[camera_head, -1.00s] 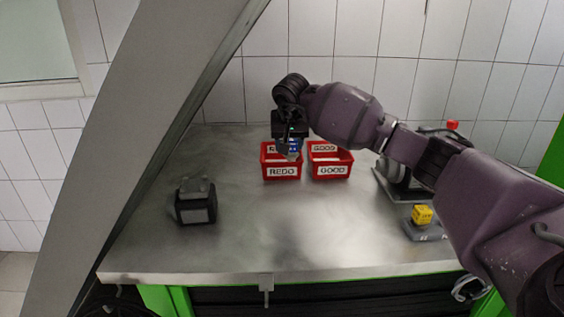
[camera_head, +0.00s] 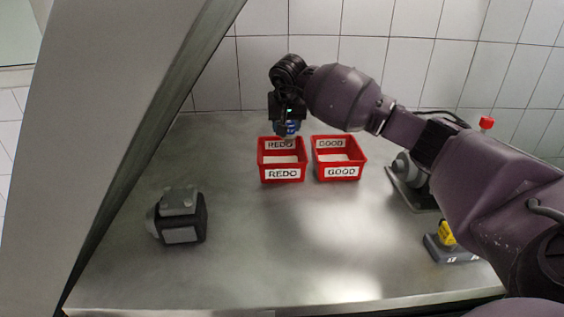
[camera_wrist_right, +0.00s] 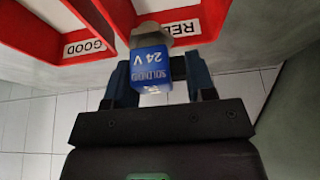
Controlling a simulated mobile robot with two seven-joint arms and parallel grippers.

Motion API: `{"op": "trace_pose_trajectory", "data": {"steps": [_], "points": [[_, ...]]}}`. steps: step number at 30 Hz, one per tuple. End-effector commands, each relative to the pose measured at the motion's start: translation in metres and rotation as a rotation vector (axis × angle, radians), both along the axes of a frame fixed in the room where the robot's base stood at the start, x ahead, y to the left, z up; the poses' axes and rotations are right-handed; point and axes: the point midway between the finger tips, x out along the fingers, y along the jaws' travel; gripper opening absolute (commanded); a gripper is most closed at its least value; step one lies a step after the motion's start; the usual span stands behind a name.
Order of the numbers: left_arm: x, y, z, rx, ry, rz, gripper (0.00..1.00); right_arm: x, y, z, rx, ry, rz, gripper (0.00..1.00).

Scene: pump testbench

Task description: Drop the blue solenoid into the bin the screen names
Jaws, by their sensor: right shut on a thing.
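The blue solenoid (camera_wrist_right: 150,72), marked "SOLENOID 24 V", is held between the two fingers of my right gripper (camera_wrist_right: 160,82). In the head view my right gripper (camera_head: 288,128) is at the back edge of the red REDO bin (camera_head: 282,175), above it in the picture. Its exact height over the bin is hard to tell. The red GOOD bin (camera_head: 340,173) stands just right of the REDO bin. Both bins look empty inside where I can see. My left gripper is out of view. No readable screen shows in these frames.
A dark block-shaped device with a grey top (camera_head: 182,215) stands at the left of the metal table (camera_head: 260,245). A grey box with a yellow part (camera_head: 448,245) and a grey machine (camera_head: 408,175) stand at the right. The table's middle front is clear.

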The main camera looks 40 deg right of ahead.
Motion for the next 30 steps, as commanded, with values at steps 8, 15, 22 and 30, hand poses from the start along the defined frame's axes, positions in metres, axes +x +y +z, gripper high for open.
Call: {"op": "trace_pose_trajectory", "data": {"steps": [8,15,22,30], "points": [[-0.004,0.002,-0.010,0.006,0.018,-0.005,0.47,0.000,0.000,-0.034,0.000,0.005,0.000,0.20],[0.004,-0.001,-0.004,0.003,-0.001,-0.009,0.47,0.000,0.000,-0.047,-0.001,0.002,0.001,0.20],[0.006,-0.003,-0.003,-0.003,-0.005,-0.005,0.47,0.000,0.000,-0.048,-0.001,-0.001,0.001,0.20],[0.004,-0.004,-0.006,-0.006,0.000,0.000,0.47,0.000,0.000,-0.048,0.000,0.000,0.001,0.72]]}}
